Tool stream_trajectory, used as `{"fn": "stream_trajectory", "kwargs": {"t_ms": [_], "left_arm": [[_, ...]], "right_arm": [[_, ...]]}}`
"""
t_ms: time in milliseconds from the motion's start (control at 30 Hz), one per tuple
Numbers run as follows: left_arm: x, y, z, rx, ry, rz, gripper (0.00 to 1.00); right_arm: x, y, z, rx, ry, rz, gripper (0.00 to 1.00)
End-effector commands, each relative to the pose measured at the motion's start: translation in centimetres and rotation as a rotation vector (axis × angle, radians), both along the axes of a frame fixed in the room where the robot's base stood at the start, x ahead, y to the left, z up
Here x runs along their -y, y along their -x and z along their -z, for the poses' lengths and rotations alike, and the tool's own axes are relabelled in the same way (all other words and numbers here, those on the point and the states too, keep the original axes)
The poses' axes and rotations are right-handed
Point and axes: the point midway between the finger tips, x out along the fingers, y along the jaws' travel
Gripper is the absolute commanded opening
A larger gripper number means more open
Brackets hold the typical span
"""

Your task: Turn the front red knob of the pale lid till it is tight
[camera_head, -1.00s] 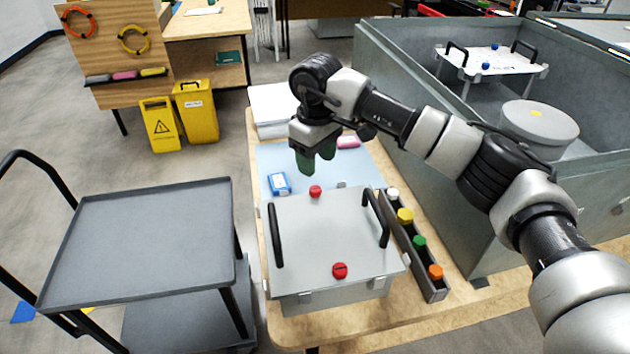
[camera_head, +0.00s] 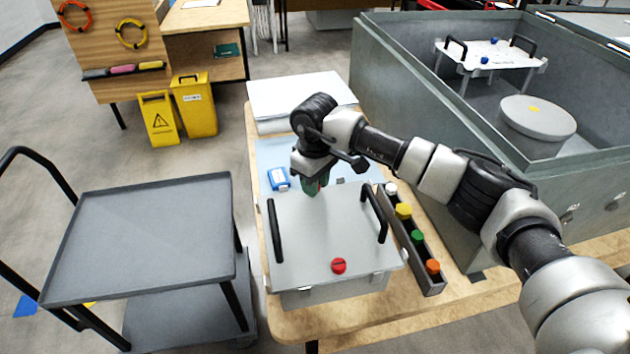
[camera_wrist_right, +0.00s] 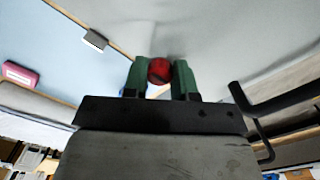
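The pale grey lid (camera_head: 300,235) sits on a box on the wooden table and carries two black handles. One red knob (camera_head: 339,266) stands free on the lid's near edge, with no gripper at it. My right gripper (camera_head: 315,192) points down at the lid's far edge, where it hides the other red knob in the head view. In the right wrist view that red knob (camera_wrist_right: 160,70) shows between the two green fingertips (camera_wrist_right: 160,82). The fingers are apart, one on each side; whether they touch it is unclear. My left gripper is out of view.
A dark rack (camera_head: 415,240) with white, yellow, green and orange caps stands right of the box. A blue-and-white item (camera_head: 278,180) lies on the pale blue mat behind it. A grey cart (camera_head: 140,240) is at left, a large grey tank (camera_head: 400,80) at right.

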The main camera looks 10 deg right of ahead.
Motion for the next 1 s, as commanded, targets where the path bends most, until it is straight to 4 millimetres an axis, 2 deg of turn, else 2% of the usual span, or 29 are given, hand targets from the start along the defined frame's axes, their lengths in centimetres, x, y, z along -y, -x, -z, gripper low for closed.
{"fn": "stream_trajectory", "kwargs": {"t_ms": [33, 133, 167, 567, 1000], "left_arm": [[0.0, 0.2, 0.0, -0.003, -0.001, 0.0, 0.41], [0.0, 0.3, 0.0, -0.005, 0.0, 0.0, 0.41], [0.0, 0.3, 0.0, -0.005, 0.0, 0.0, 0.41], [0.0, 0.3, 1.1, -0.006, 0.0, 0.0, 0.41], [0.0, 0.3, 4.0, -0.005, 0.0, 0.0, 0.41]], "right_arm": [[0.0, 0.0, 0.0, 0.0, 0.0, 0.0, 0.19], [0.0, 0.0, 0.0, 0.0, 0.0, 0.0, 0.04], [0.0, 0.0, 0.0, 0.0, 0.0, 0.0, 0.03], [0.0, 0.0, 0.2, 0.002, 0.001, 0.094, 0.03], [-0.1, 0.0, 0.2, 0.003, 0.0, 0.47, 0.03]]}}
